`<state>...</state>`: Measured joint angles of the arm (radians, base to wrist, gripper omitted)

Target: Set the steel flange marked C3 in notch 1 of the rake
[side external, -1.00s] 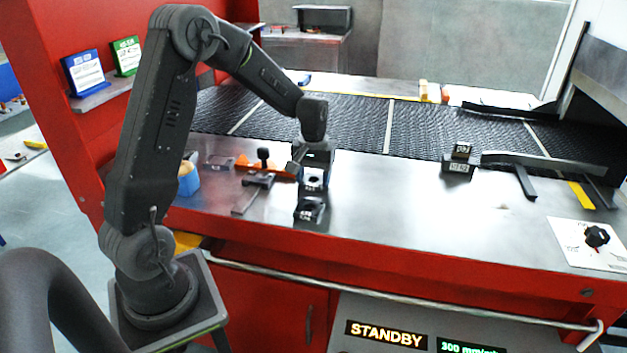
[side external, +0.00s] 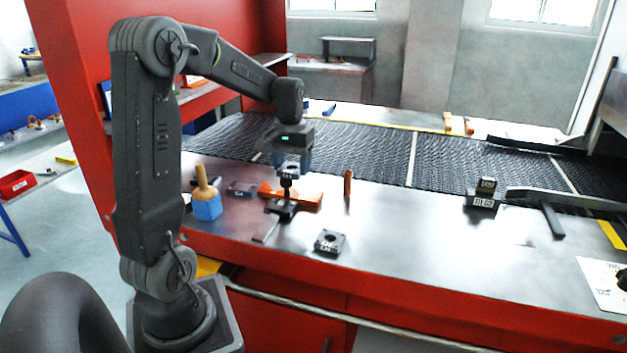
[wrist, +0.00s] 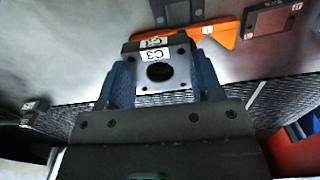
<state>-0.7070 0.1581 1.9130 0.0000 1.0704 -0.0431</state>
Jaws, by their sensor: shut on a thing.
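My gripper (side external: 289,160) is shut on a dark square flange with a round hole and a white C3 label; it shows between the blue fingers in the wrist view (wrist: 177,82). The flange (side external: 288,173) is held above the steel table, behind a black knobbed tool (side external: 284,208). A long grey bar with prongs towards the front (side external: 530,194), at the right by the belt, seems to be the rake. Its notch numbers cannot be read. A second flange (side external: 330,242) lies flat on the table in front of my gripper.
A stack of labelled dark blocks (side external: 483,195) stands at the bar's left end. An orange angular piece (side external: 305,198), a brown upright peg (side external: 348,184) and a blue block with a wooden knob (side external: 206,205) stand nearby. The table's middle right is clear; the mesh belt (side external: 375,155) runs behind.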

